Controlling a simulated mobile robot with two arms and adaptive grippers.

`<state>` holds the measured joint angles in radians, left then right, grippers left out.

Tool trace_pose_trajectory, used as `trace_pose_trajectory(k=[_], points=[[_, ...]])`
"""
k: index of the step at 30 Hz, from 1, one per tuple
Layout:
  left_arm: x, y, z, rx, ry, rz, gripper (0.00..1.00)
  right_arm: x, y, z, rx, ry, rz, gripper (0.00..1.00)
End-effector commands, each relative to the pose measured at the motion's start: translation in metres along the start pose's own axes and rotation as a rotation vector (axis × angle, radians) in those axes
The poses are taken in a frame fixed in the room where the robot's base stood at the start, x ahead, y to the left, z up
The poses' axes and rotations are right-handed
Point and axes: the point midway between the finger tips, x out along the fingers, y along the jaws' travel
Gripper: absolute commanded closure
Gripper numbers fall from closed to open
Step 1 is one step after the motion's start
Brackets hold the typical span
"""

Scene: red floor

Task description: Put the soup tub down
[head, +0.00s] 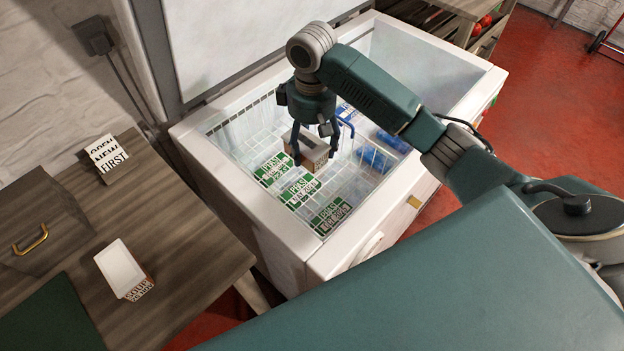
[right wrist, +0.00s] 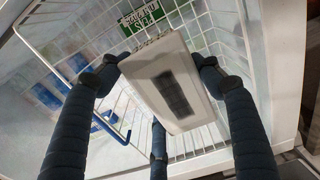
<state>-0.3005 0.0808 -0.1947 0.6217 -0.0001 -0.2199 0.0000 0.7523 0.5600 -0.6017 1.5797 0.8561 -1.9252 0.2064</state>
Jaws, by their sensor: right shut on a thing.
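My right gripper (head: 314,153) reaches down into the open chest freezer and is shut on a soup tub (head: 309,143). The tub is a pale, box-shaped container with lettering on its side, too small to read. In the right wrist view the held tub (right wrist: 172,84) shows a white face with a dark grey rectangle, with the fingers (right wrist: 157,75) around it. It is over the wire basket; I cannot tell whether it touches the basket floor. Another white tub lettered SOUP (head: 122,268) stands on the wooden table. My left gripper is not in view.
The white freezer (head: 285,245) has walls around the wire basket. Green PEAS boxes (head: 300,188) lie in front of the held tub, blue packs (head: 392,142) to its right. An OPEN NEW FIRST sign (head: 106,155) stands on the table (head: 180,215).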

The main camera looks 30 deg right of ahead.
Motion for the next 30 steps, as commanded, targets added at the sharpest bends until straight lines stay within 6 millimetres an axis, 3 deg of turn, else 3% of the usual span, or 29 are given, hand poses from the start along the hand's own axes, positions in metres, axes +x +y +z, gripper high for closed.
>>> trace_pose_trajectory(k=[6, 12, 20, 27, 30], points=[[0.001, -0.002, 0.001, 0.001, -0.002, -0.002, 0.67, 0.061, 0.000, 0.002, 0.002, -0.005, 0.000, 0.73], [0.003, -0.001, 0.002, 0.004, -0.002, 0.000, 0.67, 0.107, 0.000, 0.001, 0.002, -0.002, 0.000, 0.73], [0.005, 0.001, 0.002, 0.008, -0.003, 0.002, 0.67, 0.132, 0.000, 0.000, 0.002, 0.000, 0.001, 0.73], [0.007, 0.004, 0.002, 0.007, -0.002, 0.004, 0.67, 0.166, 0.001, 0.001, 0.002, -0.001, 0.001, 0.73], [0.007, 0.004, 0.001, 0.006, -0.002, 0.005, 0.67, 0.169, 0.001, 0.000, 0.002, 0.001, 0.001, 0.73]])
